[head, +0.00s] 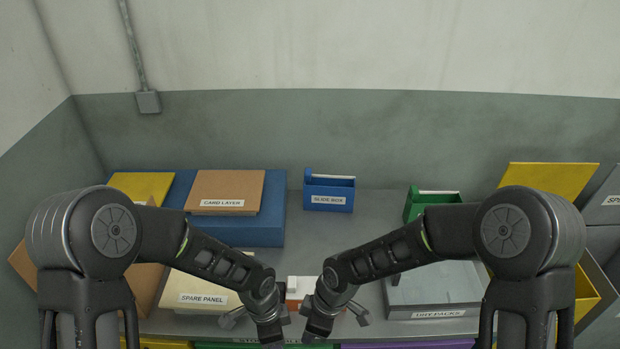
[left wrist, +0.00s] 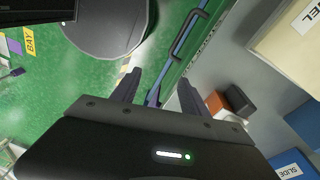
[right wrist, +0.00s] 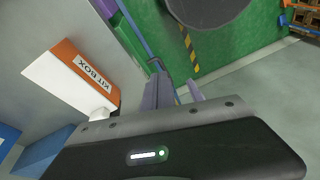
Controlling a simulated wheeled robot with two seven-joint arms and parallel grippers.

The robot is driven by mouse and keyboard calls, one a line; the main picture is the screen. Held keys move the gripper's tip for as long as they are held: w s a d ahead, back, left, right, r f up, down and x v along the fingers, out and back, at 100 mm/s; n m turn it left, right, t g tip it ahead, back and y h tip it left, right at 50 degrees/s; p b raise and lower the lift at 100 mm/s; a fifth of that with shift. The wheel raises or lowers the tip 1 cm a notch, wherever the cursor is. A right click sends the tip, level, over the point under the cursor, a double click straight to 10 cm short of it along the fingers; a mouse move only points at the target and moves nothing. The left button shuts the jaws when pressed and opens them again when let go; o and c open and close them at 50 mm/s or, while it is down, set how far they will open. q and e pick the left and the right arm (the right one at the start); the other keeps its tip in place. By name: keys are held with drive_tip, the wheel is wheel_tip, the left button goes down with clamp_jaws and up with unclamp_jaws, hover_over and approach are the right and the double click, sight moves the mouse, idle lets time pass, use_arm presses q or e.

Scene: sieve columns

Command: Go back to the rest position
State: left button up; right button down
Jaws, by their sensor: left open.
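My left gripper (head: 272,330) and right gripper (head: 319,328) hang side by side near the front edge of the shelf, low in the head view, with a small gap between them. In the left wrist view the two fingers of my left gripper (left wrist: 157,92) stand apart with nothing between them. The fingertips are hard to make out in the head view.
An orange and white kit box (right wrist: 86,72) stands close behind the grippers. A spare panel (head: 203,291), card layer (head: 225,187), blue slide box (head: 330,190) and grey tray (head: 437,314) are on the shelf (head: 372,215). Green floor (left wrist: 60,115) lies in front.

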use_arm(q)
drive_tip(key=s+f+n+t+h+b, duration=0.1)
drive_tip(key=s+f+n+h+b, duration=0.1)
drive_tip(key=s+f+n, duration=1.2)
drive_tip(key=n+b, duration=0.1)
drive_tip(key=n, duration=0.2)
drive_tip(key=shift+s+f+h, duration=0.15)
drive_tip(key=shift+f+h, duration=0.15)
drive_tip(key=shift+h, duration=0.1)
use_arm(e)
drive_tip(key=s+d+f+m, duration=0.4)
drive_tip(key=s+f+m, duration=0.3)
drive_tip(key=f+m, duration=0.1)
drive_tip(key=s+d+f+m, duration=0.3)
drive_tip(key=s+f+m, duration=0.5)
drive_tip(key=f+m, duration=0.1)
drive_tip(key=shift+d+t+y, duration=0.4)
